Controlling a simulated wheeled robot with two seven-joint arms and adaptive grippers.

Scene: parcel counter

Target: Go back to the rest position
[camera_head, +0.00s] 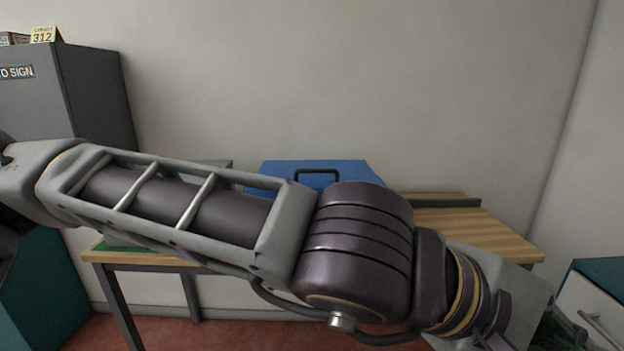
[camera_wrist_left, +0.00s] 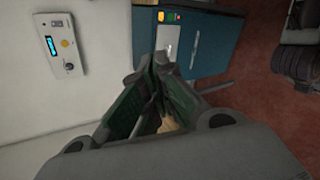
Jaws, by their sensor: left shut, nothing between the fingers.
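My left arm crosses the head view from the left edge to the lower right, in front of the table. In the left wrist view my left gripper (camera_wrist_left: 158,62) has its dark green-padded fingers drawn together at the tips. They hold nothing. A gap shows between the fingers lower down, nearer the palm. The gripper points towards a teal cabinet and the pale wall. My right gripper is in neither view.
A wooden table (camera_head: 480,236) stands behind my arm, with a blue case (camera_head: 330,168) on it, partly hidden. A grey cabinet (camera_head: 95,95) stands left. A teal-topped drawer unit (camera_head: 600,300) is at right. The wrist view shows a teal cabinet (camera_wrist_left: 212,45) and a wall panel (camera_wrist_left: 62,42).

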